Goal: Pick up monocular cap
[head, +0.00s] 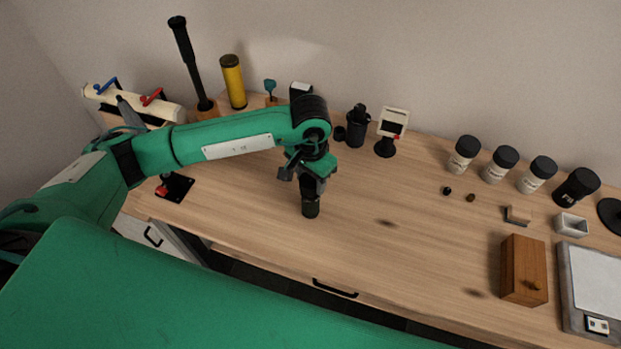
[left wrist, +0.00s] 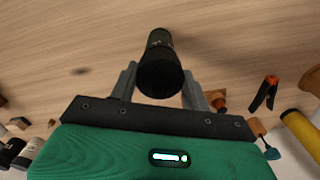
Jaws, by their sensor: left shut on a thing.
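My left gripper (head: 310,186) is shut on a black cylinder that looks like the monocular (head: 311,208), with its cap end not told apart from the body. In the left wrist view the monocular (left wrist: 160,68) stands out between the two grey fingers of my left gripper (left wrist: 160,88), its round dark end facing the camera. In the head view its lower end is at or just above the wooden table; I cannot tell whether it touches. My right gripper is not in view.
The table (head: 400,250) is clear around the gripper. Behind stand a black canister (head: 356,125), a small camera-like stand (head: 391,130) and a yellow cylinder (head: 233,82). Several black-lidded jars (head: 464,154) stand at right, with a wooden box (head: 524,270) in front.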

